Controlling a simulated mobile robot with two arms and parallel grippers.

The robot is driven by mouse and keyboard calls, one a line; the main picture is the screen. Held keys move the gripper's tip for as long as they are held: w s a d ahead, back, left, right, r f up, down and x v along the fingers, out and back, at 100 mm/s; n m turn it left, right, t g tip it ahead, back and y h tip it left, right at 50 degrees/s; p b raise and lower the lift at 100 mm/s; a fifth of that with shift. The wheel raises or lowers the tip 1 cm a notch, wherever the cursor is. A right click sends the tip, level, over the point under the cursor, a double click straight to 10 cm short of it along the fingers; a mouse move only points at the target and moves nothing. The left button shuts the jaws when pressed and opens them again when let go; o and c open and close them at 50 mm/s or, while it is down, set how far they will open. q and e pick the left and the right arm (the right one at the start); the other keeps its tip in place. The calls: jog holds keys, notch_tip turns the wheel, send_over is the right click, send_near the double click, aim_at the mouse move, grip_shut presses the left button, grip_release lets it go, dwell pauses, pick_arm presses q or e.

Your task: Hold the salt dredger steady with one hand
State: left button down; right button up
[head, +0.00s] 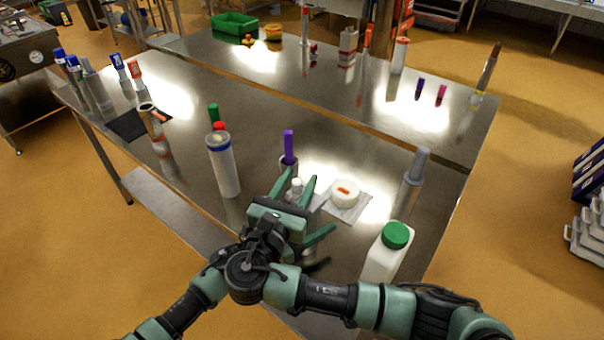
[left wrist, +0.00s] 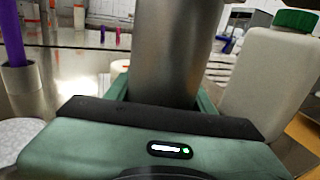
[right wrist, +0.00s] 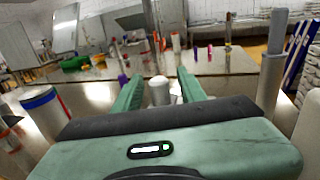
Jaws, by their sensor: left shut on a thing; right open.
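The salt dredger appears to be the grey metal cylinder (left wrist: 172,50) between my left gripper's fingers in the left wrist view. It stands close to that camera, and its top is out of frame. My left gripper (head: 319,250) is shut on it, low over the table; in the head view the arms hide much of the dredger. My right gripper (head: 295,187) is open just above and left of it. A small pale round-topped container (head: 296,186) stands between its open fingers; the right wrist view shows this container (right wrist: 160,90) too, apart from the fingers.
A white cheese (head: 344,192) lies on a pale cloth (head: 352,213). A green-capped white jug (head: 383,260) stands close on the right. A white blue-banded cylinder (head: 223,168), a purple-handled tool (head: 288,146) and a grey upright tool (head: 415,170) stand around. The steel table (head: 260,125) has bare room further back.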

jog(key=shift+x, duration=1.15)
grip_shut()
dwell(0.6)
